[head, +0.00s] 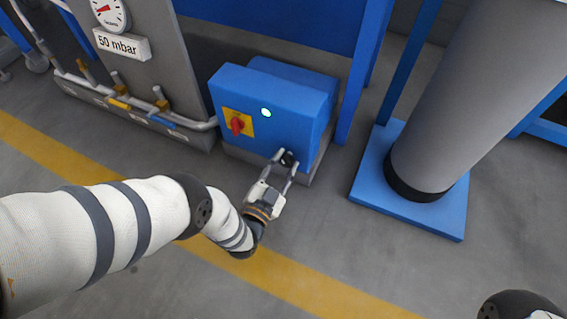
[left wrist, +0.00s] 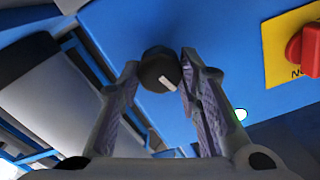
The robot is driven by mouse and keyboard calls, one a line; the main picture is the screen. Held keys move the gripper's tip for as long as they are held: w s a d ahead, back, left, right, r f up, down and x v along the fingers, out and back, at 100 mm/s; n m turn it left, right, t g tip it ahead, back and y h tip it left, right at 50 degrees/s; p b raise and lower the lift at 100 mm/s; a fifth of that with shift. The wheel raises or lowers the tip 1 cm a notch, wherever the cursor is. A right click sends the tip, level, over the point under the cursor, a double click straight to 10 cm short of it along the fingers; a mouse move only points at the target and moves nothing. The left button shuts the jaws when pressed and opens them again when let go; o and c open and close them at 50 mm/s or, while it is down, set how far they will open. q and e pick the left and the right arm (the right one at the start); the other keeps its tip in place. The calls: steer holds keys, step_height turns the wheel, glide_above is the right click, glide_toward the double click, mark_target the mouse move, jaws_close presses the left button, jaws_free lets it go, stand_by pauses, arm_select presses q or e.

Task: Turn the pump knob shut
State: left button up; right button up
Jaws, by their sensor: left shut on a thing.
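The pump knob (head: 289,158) is a small round black knob low on the front of the blue pump box (head: 262,88). In the left wrist view the knob (left wrist: 158,68) shows a short white mark on its face, slanted slightly. My left gripper (head: 287,160) reaches the box from the front, with one finger on each side of the knob. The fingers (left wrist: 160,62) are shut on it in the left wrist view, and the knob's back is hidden. My right gripper is not in view.
Pipes with yellow valves (head: 119,104) and a gauge (head: 109,12) are at left. A thick grey column (head: 455,100) stands on a blue base at right.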

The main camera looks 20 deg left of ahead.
arm_select(q)
steer(key=shift+f+m, duration=0.1)
steer(key=shift+m, duration=1.8)
steer(key=shift+s, duration=0.1)
steer(key=o, duration=1.1)
steer(key=shift+o, duration=0.2)
steer(key=s, duration=1.2)
steer(key=shift+a, duration=0.2)
